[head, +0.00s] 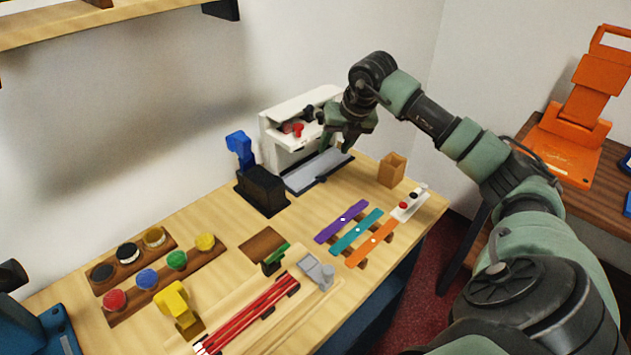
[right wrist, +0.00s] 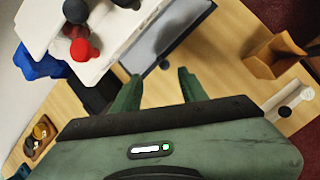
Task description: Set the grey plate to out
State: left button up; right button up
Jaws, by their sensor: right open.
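The grey plate (head: 312,172) is a flat dark-rimmed slab lying at the foot of the white machine (head: 290,115), reaching forward from its front over the table. A small dark knob (head: 321,179) sits at its front edge. In the right wrist view the plate (right wrist: 170,32) is at the top centre, with the knob (right wrist: 164,65) just beyond my fingertips. My right gripper (head: 336,146) is open and empty above the plate; it also shows in the right wrist view (right wrist: 158,76), its fingers on either side of the knob's line, apart from it. My left gripper is not in view.
A blue-and-black device (head: 262,190) stands left of the plate. An open brown box (head: 391,170) and a white block with knobs (head: 409,204) stand to the right. Coloured strips (head: 358,231) lie in front. Red and black knobs (head: 298,129) stick out of the white machine.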

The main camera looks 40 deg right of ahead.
jog(key=b, duration=0.4)
send_near(324, 177)
jog(key=f, duration=0.1)
jog(key=b+x, duration=0.3)
jog(key=x, duration=0.5)
jog(key=shift+w+f+b, duration=0.1)
jog(key=shift+w+b, duration=0.2)
jog(key=shift+b, duration=0.05)
jog(key=shift+c, duration=0.3)
jog(key=shift+d, duration=0.1)
grip_shut()
dwell(0.3)
